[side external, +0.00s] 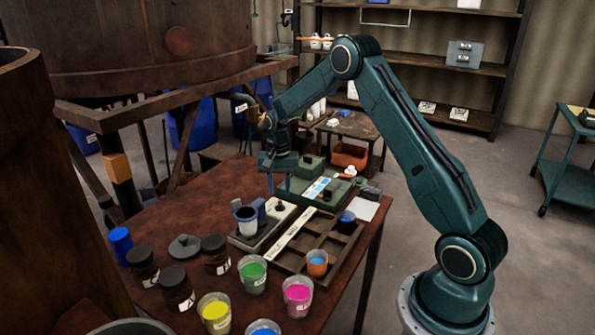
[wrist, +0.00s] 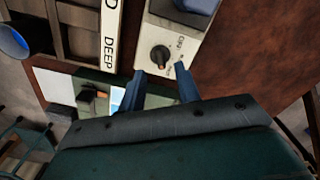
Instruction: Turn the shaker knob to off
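An "OFF" label (wrist: 182,42) is to the knob's right; another small label lies below the knob, too small to read surely. My gripper (wrist: 160,70) is open and empty, its two blue fingers apart just short of the knob. No contact shows.
A compartmented wooden tray (side external: 292,262) with a white label strip lies beside the shaker. A green device (side external: 302,187) with a display stands behind. Several paint cups and dark jars (side external: 142,262) fill the table's front. Bare tabletop (side external: 190,207) lies left of the shaker.

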